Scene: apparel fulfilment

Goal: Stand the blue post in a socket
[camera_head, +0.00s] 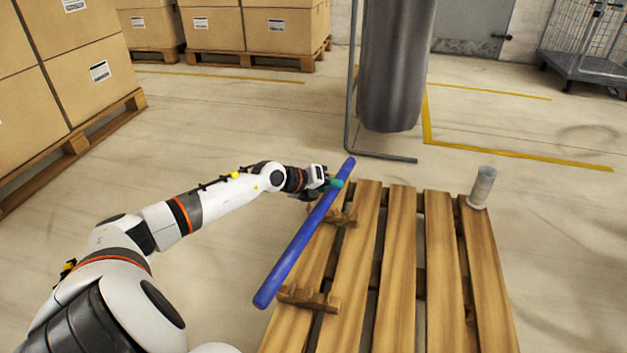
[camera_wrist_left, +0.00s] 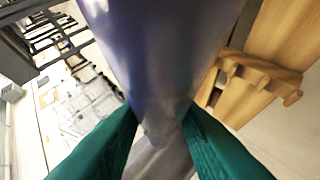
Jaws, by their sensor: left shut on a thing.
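The blue post (camera_head: 300,240) is a long rod, tilted in the head view across the left edge of the wooden pallet (camera_head: 400,270). My left gripper (camera_head: 333,183) is shut on it near its far end. In the left wrist view the post (camera_wrist_left: 150,50) fills the upper middle, between the green fingers (camera_wrist_left: 160,135). Two notched wooden rests (camera_head: 308,299) sit on the pallet beside the post; I cannot tell whether the post touches them. A grey cylindrical socket (camera_head: 483,187) stands at the pallet's far right corner. My right gripper is not in view.
A large grey cylinder (camera_head: 393,70) with a metal frame (camera_head: 385,157) stands beyond the pallet. Stacked cartons on pallets (camera_head: 75,60) are at the left and back. A wire cart (camera_head: 590,60) is at the far right. The pallet's middle slats are clear.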

